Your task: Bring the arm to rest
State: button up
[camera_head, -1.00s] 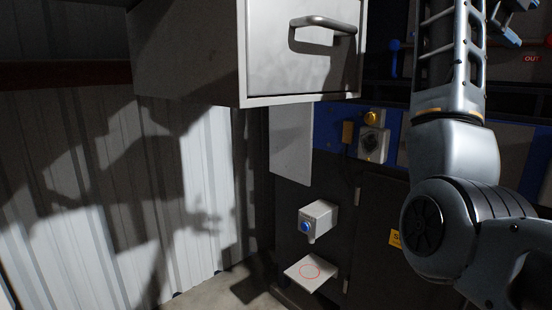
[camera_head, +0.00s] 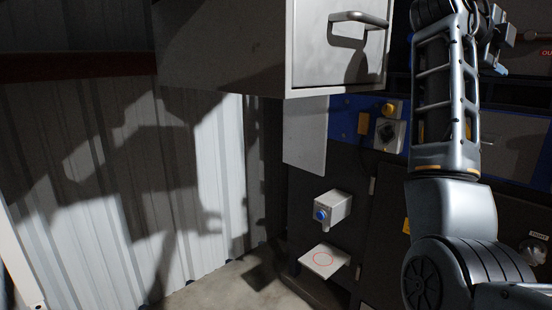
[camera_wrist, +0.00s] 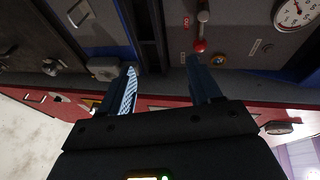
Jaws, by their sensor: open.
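My gripper (camera_wrist: 165,88) shows in the wrist view with its two dark fingers apart and nothing between them. In that view it is in front of a dark machine panel with a red-knobbed lever (camera_wrist: 201,30). In the head view my arm rises along the right side. A part of the gripper end shows at the upper right, partly hidden behind my arm. I cannot tell its distance from the panel.
A grey cabinet (camera_head: 225,50) with a handled door juts out at the top. Below it are a small box with a blue button (camera_head: 335,206) and a plate with a red ring (camera_head: 335,268). A gauge (camera_wrist: 294,12) is on the panel. Bare floor lies at lower left.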

jog(key=a+f+n+t+y+p, duration=0.1)
jog(key=a+f+n+t, duration=0.15)
jog(key=f+n, duration=0.6)
jog(key=a+f+n+t+y, duration=0.1)
jog(key=a+f+n+t, duration=0.15)
jog(key=f, duration=1.15)
jog(key=s+a+f+n+t+y+p, duration=0.1)
jog(key=s+a+f+n+t+y, duration=0.25)
jog(key=s+f, duration=0.5)
jog(key=s+a+f+n+y+p, duration=0.1)
jog(key=s+a+f+n+y, duration=0.2)
jog(key=s+a+f+n, duration=0.55)
jog(key=s+a+f+n+y+p, duration=0.15)
jog(key=s+f, duration=0.25)
jog(key=s, duration=0.4)
jog(key=s+a+f+n+y, duration=0.2)
jog(key=s+f+n+y, duration=0.15)
jog(key=s, duration=0.45)
jog(key=s+a+r+n, duration=0.1)
jog(key=s+r, duration=0.2)
jog(key=s, duration=0.3)
jog(key=s+a+r+n+y, duration=0.1)
jog(key=s+a+r, duration=0.1)
jog(key=s, duration=0.5)
jog(key=s+a+r+p, duration=0.1)
jog(key=s+a+r, duration=0.1)
jog(key=s+r, duration=0.2)
jog(key=shift+s+r+n+t, duration=0.4)
jog(key=shift+s+t, duration=0.05)
jog(key=shift+s, duration=0.8)
